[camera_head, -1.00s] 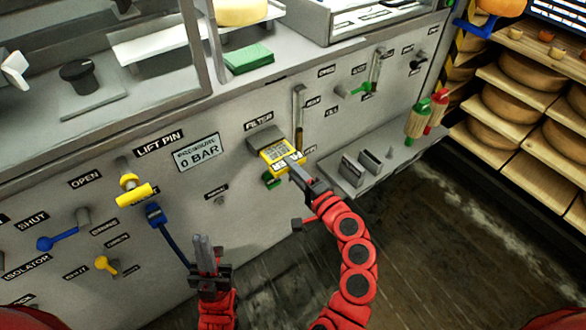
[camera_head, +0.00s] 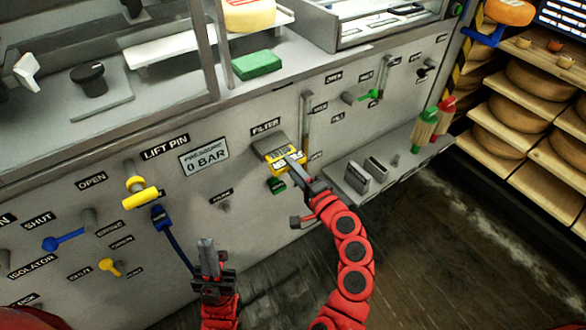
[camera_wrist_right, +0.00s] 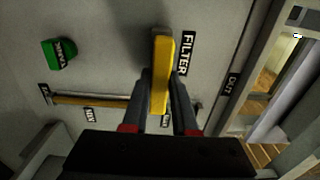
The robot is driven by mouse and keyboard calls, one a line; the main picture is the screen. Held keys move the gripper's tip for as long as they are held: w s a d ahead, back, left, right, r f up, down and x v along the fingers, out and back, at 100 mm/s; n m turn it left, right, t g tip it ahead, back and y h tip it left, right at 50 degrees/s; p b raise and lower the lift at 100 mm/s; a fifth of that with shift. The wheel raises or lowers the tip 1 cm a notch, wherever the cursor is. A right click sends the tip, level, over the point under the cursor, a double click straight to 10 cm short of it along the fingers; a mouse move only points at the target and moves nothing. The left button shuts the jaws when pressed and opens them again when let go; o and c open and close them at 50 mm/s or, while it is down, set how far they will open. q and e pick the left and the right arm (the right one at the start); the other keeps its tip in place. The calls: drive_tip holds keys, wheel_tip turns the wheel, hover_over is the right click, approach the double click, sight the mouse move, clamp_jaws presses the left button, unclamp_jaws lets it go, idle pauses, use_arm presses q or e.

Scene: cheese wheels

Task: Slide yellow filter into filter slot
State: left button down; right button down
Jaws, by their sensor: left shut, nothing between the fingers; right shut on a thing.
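The yellow filter (camera_head: 289,163) is a flat yellow piece with dark print, just below the FILTER label in the head view. It meets the grey filter slot housing (camera_head: 268,141); I cannot tell how far in it sits. My right gripper (camera_head: 303,177) is shut on the near end of the filter. In the right wrist view the filter (camera_wrist_right: 162,60) appears edge-on between the two dark fingers (camera_wrist_right: 164,92), beside the FILTER label; the slot opening is hidden. My left gripper (camera_head: 206,246) is shut and empty, low in front of the panel.
A yellow lift pin handle (camera_head: 140,197) and a blue handle (camera_head: 160,217) stick out left of the filter. A green knob (camera_head: 277,185) is just below it. A grey shelf (camera_head: 345,190) with dark slotted blocks juts out at the right. Cheese wheels (camera_head: 545,84) fill racks further right.

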drive_tip(key=shift+w+a+f, duration=0.1)
drive_tip(key=shift+w+a, duration=0.35)
drive_tip(key=shift+w, duration=0.05)
drive_tip(key=shift+x, duration=0.8)
drive_tip(key=c, duration=0.6)
unclamp_jaws()
drive_tip(key=shift+s+d, duration=0.3)
drive_tip(key=shift+s, duration=0.15)
drive_tip(key=shift+b+v, duration=0.45)
drive_tip(key=shift+v, duration=7.75)
drive_tip(key=shift+w, duration=0.1)
